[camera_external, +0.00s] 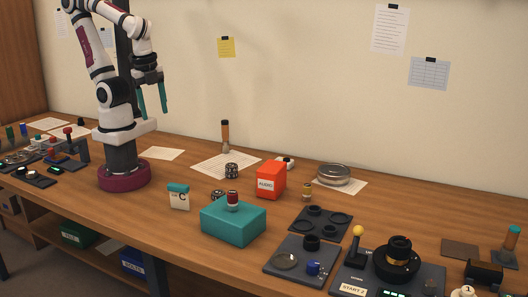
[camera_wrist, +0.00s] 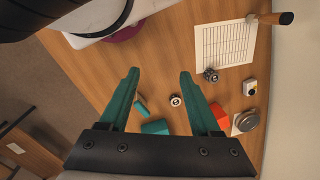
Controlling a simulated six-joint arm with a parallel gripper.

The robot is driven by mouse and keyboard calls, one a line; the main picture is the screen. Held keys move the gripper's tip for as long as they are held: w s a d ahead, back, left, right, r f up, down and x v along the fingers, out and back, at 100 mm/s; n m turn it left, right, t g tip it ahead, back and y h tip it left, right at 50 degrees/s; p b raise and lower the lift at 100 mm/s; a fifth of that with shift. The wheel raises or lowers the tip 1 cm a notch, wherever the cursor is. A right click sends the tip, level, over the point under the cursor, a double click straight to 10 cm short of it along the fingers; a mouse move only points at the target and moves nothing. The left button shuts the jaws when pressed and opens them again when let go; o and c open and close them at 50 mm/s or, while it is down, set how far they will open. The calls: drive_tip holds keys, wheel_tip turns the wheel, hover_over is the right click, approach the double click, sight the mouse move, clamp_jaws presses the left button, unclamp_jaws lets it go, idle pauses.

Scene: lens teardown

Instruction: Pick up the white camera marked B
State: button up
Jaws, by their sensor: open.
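A small white device with a dark part (camera_external: 285,162) sits on the bench behind the red box. It also shows in the wrist view (camera_wrist: 249,87), right of centre. It may be the white camera, but I cannot read a B on it. The red box partly hides it in the external view. A cream box with a teal top, marked C (camera_external: 179,199), stands nearer the bench's front edge. My gripper (camera_external: 153,100) is open and empty, high above the bench and left of these things. Its teal fingers are spread wide in the wrist view (camera_wrist: 159,74).
A round metal dish (camera_external: 334,173) and dark trays (camera_external: 320,222) lie to the right. A wooden-handled tool (camera_external: 225,135) stands on paper at the back.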

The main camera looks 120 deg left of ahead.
drive_tip(key=o, duration=0.5)
drive_tip(key=w+a+f+m+g+y, duration=0.2)
drive_tip(key=w+a+m+y, duration=0.45)
drive_tip(key=a, duration=0.75)
drive_tip(key=w+a+f+m+t+y, duration=0.1)
drive_tip(key=w+f+m+t, duration=0.1)
drive_tip(key=w+f+m, duration=0.1)
drive_tip(key=w+a+f+m+t+y, duration=0.1)
drive_tip(key=w+f+m+t, duration=0.1)
drive_tip(key=w+f+m, duration=0.2)
drive_tip(key=w+a+f+m+t+y, duration=0.1)
drive_tip(key=w+f+m+t, duration=0.1)
drive_tip(key=w+f, duration=0.4)
drive_tip(key=shift+w+m+t, duration=0.4)
drive_tip(key=shift+w+m, duration=0.25)
drive_tip(key=shift+w, duration=0.85)
drive_tip(key=x, duration=1.4)
drive_tip(key=shift+w+a+r, duration=0.1)
drive_tip(key=shift+w+a, duration=0.3)
drive_tip(key=shift+w, duration=0.1)
